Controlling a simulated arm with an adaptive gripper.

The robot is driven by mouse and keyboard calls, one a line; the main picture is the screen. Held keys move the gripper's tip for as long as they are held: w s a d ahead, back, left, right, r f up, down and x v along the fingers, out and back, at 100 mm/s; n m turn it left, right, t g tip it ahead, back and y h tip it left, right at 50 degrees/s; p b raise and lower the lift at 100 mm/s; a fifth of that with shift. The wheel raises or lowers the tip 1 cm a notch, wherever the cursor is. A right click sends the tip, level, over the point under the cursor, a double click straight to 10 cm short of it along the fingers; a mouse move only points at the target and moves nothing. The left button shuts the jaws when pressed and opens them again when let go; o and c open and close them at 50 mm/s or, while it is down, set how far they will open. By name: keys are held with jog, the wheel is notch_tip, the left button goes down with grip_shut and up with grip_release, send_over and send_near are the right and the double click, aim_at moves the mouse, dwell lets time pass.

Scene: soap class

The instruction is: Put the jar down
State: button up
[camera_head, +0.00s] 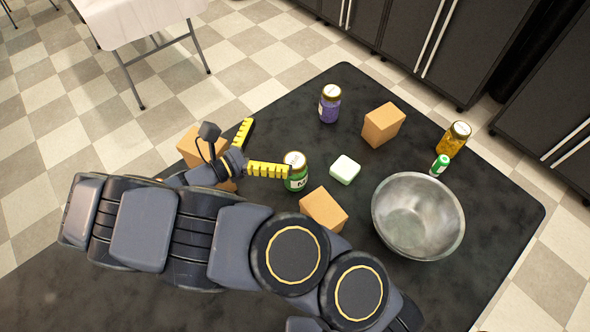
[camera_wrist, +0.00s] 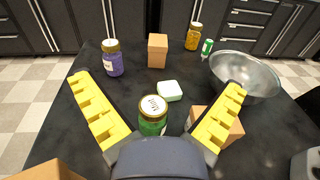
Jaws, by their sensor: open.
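A green jar (camera_head: 296,171) with a gold-rimmed white lid stands upright on the black table. It also shows in the wrist view (camera_wrist: 153,117), low between the fingers. My gripper (camera_head: 268,150) is open, with its yellow fingers spread wide. In the head view one finger's tip reaches close to the jar's left side; I cannot tell if it touches. In the wrist view the jar sits between the two fingers with a gap on each side, and the gripper's dark body hides its base. A second jar, purple (camera_head: 330,104), stands farther back.
A white-green soap bar (camera_head: 345,169) lies right of the green jar. Brown boxes (camera_head: 383,124) stand around, one close in front (camera_head: 324,209).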

jog(key=w+d+m+g+y, duration=0.1)
jog(key=m+g+y, duration=0.2)
jog(key=m, duration=0.1)
jog(key=d+f+m+g+y, duration=0.1)
jog(key=d+m+g+y, duration=0.1)
jog(key=m+g+y, duration=0.2)
jog(key=w+d+m+g+y, duration=0.1)
jog(key=d+m+g+y, duration=0.1)
jog(key=m+g+y, duration=0.2)
jog(key=shift+w+d+f, duration=0.15)
jog(key=shift+w+d, duration=0.05)
jog(key=shift+w, duration=0.15)
jog(key=r+m+y, duration=0.1)
jog(key=y, duration=0.2)
send_over(296, 161)
jog(key=shift+m, duration=0.3)
jog(key=f, duration=0.4)
jog(key=shift+w+d+f, duration=0.1)
jog(key=shift+w+f, duration=0.1)
jog(key=shift+f, duration=0.2)
jog(key=f, duration=0.8)
jog(key=shift+s, duration=0.2)
jog(key=c, duration=1.2)
